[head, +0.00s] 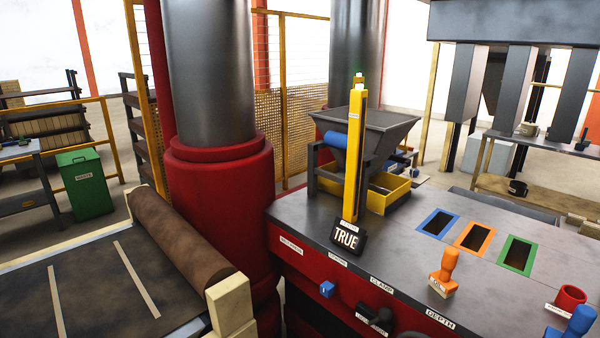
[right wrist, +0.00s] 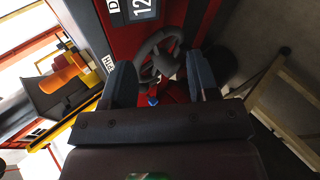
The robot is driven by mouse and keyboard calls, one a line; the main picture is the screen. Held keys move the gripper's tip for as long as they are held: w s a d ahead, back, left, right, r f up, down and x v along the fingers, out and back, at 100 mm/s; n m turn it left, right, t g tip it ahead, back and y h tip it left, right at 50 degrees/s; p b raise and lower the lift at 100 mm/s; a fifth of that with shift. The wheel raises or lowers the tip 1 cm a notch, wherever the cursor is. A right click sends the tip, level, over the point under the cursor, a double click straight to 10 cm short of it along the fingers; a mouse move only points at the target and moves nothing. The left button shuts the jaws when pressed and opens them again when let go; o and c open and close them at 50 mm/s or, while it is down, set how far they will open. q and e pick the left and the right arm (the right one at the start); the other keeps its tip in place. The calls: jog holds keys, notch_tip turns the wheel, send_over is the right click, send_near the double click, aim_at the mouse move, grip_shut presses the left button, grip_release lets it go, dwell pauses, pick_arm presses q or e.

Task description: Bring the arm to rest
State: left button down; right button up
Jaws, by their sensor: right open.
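My right gripper (right wrist: 161,75) shows in the right wrist view, with its two dark fingers wide apart. A dark handwheel (right wrist: 155,45) on the press's red front lies beyond and partly between the fingers; I cannot tell whether they touch it. A small blue part (right wrist: 153,101) shows between the fingers, nearer the palm. Neither gripper can be made out in the head view.
A roller (head: 185,240) stands left.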

jog(key=s+a+f+m+g+y, duration=0.1)
jog(key=s+a+m+g+y, duration=0.1)
jog(key=s+m, duration=0.4)
jog(key=s+a+f+m+g+y, duration=0.2)
jog(key=s+a+m, duration=0.1)
jog(key=s+m, duration=0.3)
jog(key=w+f+n+t+y, duration=0.1)
jog(key=w+f+t, duration=0.6)
jog(key=f, duration=0.3)
jog(key=shift+d+f+t, duration=0.2)
jog(key=shift+d+t, duration=0.05)
jog(key=shift+t, duration=0.15)
dwell(1.4)
